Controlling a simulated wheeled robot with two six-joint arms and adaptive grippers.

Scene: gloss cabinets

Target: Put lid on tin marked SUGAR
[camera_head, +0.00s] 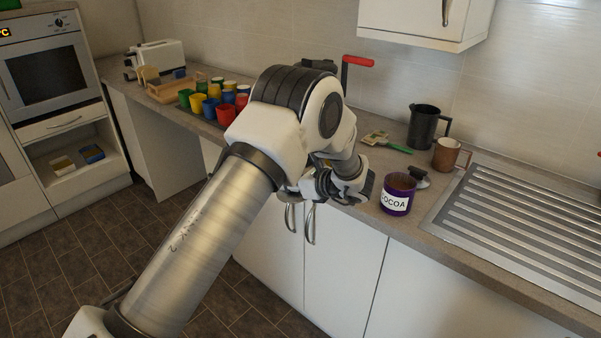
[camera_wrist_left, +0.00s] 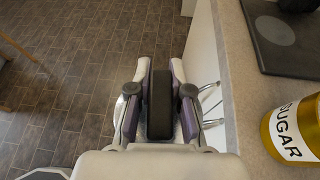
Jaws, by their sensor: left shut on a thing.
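The yellow tin marked SUGAR (camera_wrist_left: 293,132) stands on the counter at the right of the left wrist view, its top cut off by the frame edge. In the head view I cannot see it. My left gripper (camera_wrist_left: 160,100) is over the floor by the counter's front edge, left of the tin, and shut on a narrow dark thing (camera_wrist_left: 160,106) whose identity I cannot tell. The gripper shows partly behind the wrist in the head view (camera_head: 335,186). A lid with a black knob (camera_head: 418,178) lies on the counter beside the purple COCOA tin (camera_head: 397,194). My right gripper is not in view.
A dark flat plate with a round disc (camera_wrist_left: 284,32) lies behind the SUGAR tin. A black jug (camera_head: 424,128), brown mug (camera_head: 446,154) and ribbed drainer (camera_head: 520,225) stand to the right. Coloured cups (camera_head: 225,114) stand left. A wall cupboard (camera_head: 420,22) hangs above.

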